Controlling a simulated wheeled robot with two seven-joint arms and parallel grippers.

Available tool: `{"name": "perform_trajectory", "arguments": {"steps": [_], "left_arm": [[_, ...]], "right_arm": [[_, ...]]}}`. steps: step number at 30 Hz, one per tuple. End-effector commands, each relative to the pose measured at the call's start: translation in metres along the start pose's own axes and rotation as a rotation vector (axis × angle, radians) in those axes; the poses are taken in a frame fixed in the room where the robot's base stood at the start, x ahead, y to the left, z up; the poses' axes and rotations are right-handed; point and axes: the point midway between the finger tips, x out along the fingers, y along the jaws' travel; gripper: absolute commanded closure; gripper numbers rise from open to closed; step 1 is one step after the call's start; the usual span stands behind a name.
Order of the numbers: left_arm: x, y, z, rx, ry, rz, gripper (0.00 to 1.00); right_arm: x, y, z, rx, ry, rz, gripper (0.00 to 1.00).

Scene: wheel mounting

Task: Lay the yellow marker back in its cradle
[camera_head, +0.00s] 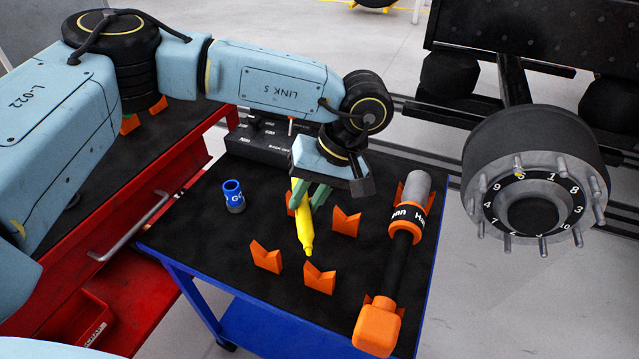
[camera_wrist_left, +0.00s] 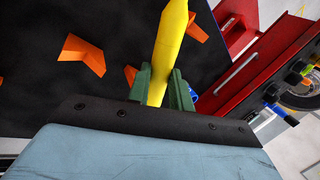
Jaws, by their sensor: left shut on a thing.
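My left gripper (camera_head: 307,194) is shut on the yellow marker (camera_head: 305,232), with its green fingers around the marker's upper part. The marker hangs steeply, tip down, over the black top of the blue cart. Its tip shows just above and between two front orange V-blocks, the left one (camera_head: 265,258) and the right one (camera_head: 319,279). Another V-block (camera_head: 345,222) stands to the right, and one (camera_head: 291,203) is partly hidden behind the gripper. In the left wrist view the marker (camera_wrist_left: 169,45) runs up from between the fingers (camera_wrist_left: 162,90). My right gripper is not in view.
An orange and grey power tool (camera_head: 402,240) lies along the cart's right side. A blue cup-shaped socket (camera_head: 233,195) stands at left, a black box (camera_head: 262,146) behind. A red cabinet (camera_head: 150,225) adjoins left; a wheel hub (camera_head: 530,190) with studs stands right.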

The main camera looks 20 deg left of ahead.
Motion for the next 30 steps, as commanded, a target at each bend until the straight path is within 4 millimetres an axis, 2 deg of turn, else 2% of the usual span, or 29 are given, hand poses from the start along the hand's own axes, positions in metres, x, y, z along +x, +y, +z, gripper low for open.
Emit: {"name": "perform_trajectory", "arguments": {"steps": [6, 11, 18, 24, 30], "left_arm": [[0.004, 0.012, 0.031, -0.551, -0.321, -0.17, 1.0], [-0.002, 0.016, 0.046, -0.948, -0.638, -0.278, 1.0], [-0.022, 0.016, 0.053, -1.487, -1.276, -0.378, 1.0], [-0.04, 0.012, 0.041, -1.684, -1.706, -0.36, 1.0], [-0.049, 0.006, 0.028, -1.735, -1.927, -0.318, 1.0]], "right_arm": [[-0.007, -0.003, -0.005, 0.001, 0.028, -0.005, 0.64], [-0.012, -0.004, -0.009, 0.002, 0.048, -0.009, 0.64], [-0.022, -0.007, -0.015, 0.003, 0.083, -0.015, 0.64], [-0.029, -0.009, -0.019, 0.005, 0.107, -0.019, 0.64], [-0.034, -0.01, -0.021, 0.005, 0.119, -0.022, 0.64]]}}
